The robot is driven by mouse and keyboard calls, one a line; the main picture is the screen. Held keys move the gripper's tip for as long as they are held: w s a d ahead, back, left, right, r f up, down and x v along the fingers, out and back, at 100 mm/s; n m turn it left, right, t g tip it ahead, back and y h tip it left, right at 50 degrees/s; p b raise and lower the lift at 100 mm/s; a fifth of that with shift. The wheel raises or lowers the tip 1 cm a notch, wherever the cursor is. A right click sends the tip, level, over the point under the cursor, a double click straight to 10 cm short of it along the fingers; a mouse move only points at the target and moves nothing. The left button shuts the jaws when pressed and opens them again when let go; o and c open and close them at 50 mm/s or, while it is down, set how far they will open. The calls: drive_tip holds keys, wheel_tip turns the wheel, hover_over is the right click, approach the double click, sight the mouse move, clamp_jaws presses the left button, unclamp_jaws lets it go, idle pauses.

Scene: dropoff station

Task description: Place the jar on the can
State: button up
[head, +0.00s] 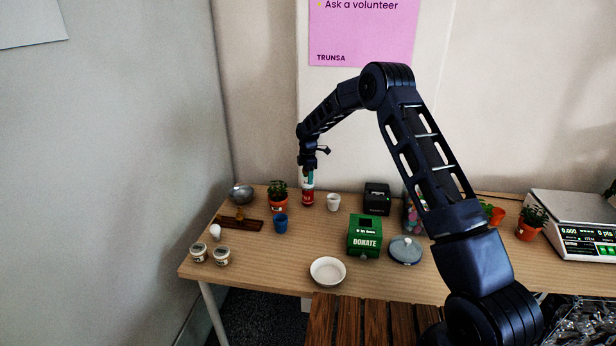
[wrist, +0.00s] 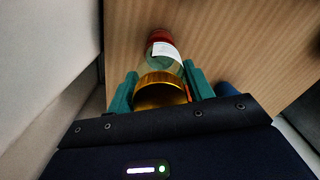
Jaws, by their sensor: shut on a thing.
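My gripper (wrist: 160,88) is shut on a clear glass jar with a gold lid (wrist: 161,90), its teal fingers on either side. In the head view my gripper (head: 310,173) is above a red can (head: 308,197) at the back of the table; the held jar is hard to make out there. In the wrist view the jar is in line with something red (wrist: 158,36), which looks like the can, beyond its far end. A white label shows at that end. I cannot tell whether jar and can touch.
A potted plant (head: 278,194) and a blue cup (head: 280,223) stand left of the can, a white cup (head: 333,202) right. A black device (head: 377,199), green donation box (head: 364,236) and white bowl (head: 328,270) are nearby. Two small jars (head: 221,257) stand front left.

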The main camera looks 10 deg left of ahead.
drive_tip(key=shift+f, duration=0.1)
drive_tip(key=o, duration=1)
drive_tip(key=shift+o, duration=0.2)
